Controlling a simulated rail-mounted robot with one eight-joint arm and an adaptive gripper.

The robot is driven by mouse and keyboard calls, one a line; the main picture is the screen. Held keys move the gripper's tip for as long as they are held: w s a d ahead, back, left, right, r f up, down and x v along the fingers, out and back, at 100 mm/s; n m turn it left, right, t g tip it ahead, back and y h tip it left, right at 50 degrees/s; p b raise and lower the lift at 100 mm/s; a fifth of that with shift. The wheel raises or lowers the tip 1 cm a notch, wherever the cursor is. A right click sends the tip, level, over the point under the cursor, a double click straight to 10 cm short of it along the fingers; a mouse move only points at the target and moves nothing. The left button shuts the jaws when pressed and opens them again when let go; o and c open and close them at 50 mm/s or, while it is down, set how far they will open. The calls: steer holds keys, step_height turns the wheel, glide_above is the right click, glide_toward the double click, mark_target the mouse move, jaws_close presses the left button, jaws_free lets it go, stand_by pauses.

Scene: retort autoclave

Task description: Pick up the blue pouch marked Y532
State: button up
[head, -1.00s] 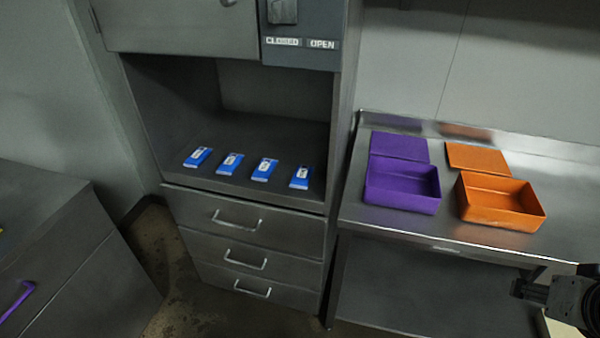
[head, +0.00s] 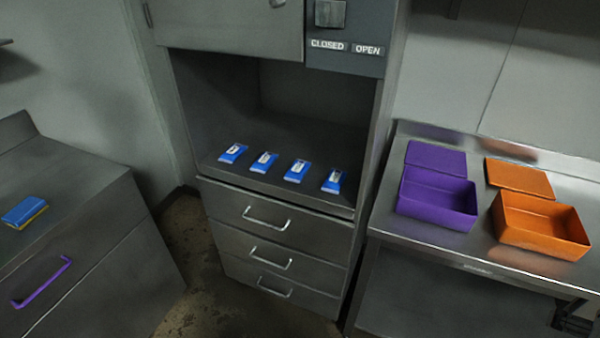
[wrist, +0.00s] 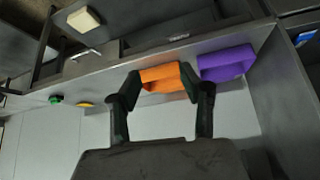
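Several blue pouches with white labels lie in a row on the floor of the open bay in the grey cabinet (head: 280,215). From left to right they are the first pouch (head: 233,153), the second pouch (head: 264,162), the third pouch (head: 296,171) and the rightmost pouch (head: 333,181). The label print is too small to read, so I cannot tell which is Y532. My gripper (wrist: 162,84) is open in the wrist view, its fingers apart with nothing held. It is away from the pouches, facing the bench with the boxes.
A purple box (head: 437,205) and an orange box (head: 543,228), each with a flat lid behind, stand on the steel bench at right. A blue and yellow sponge-like block (head: 25,212) lies on the left counter, above a purple handle (head: 41,283). The bay is otherwise clear.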

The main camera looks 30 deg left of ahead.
stand_by(0.3)
steer(key=o, duration=0.8)
steer(key=shift+c, duration=0.2)
